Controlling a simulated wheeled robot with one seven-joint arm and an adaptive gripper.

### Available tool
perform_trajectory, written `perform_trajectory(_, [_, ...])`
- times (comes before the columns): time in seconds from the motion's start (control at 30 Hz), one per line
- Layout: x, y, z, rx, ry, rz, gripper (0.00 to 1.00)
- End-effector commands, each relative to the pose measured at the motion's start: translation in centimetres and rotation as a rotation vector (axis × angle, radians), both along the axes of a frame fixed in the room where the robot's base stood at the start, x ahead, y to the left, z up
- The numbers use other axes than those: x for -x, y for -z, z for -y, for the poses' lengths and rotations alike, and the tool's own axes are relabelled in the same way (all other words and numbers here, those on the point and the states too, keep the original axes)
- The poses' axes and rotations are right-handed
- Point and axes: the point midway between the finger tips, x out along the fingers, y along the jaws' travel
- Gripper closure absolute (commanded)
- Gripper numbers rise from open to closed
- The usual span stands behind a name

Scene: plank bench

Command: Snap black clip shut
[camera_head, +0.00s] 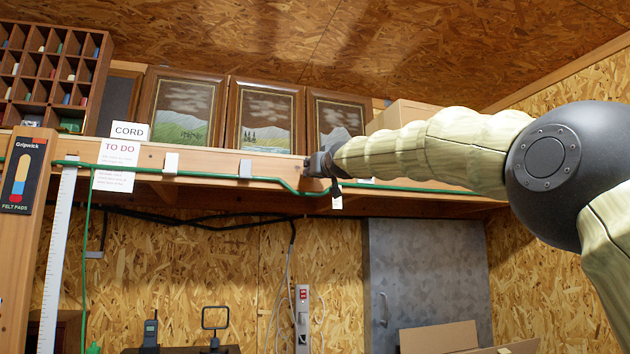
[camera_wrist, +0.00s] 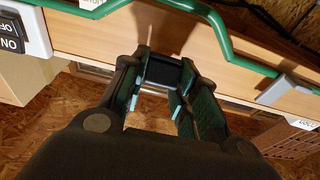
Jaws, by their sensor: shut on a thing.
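My gripper (camera_head: 318,166) is at the front edge of the wooden shelf, near the green cord (camera_head: 398,188). In the wrist view my gripper (camera_wrist: 161,84) has its two fingers closed about a small dark block (camera_wrist: 162,71), which looks like the black clip. The fingers hide its sides, and I cannot tell whether its flap is open or closed. The green cord (camera_wrist: 223,34) bends past just beyond the fingertips in the wrist view. Whether the cord lies inside the clip cannot be seen.
Pale clips (camera_head: 171,162) (camera_head: 245,168) sit on the shelf edge (camera_head: 205,160) to the left. Framed pictures (camera_head: 265,115) and a cardboard box (camera_head: 402,114) stand on the shelf. An on/off switch (camera_wrist: 12,36) is near the fingers in the wrist view.

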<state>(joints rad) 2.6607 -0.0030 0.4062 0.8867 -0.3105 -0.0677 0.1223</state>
Motion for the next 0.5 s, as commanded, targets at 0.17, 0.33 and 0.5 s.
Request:
perform_trajectory(0.17, [-0.3,1.5,-0.2,-0.029,0.000,0.096,0.94])
perform_trajectory(0.33, [-0.8,2.0,-0.2,-0.064,0.001,0.200,0.94])
perform_trajectory(0.5, [-1.3,2.5,-0.5,-0.101,0.000,0.315,0.94])
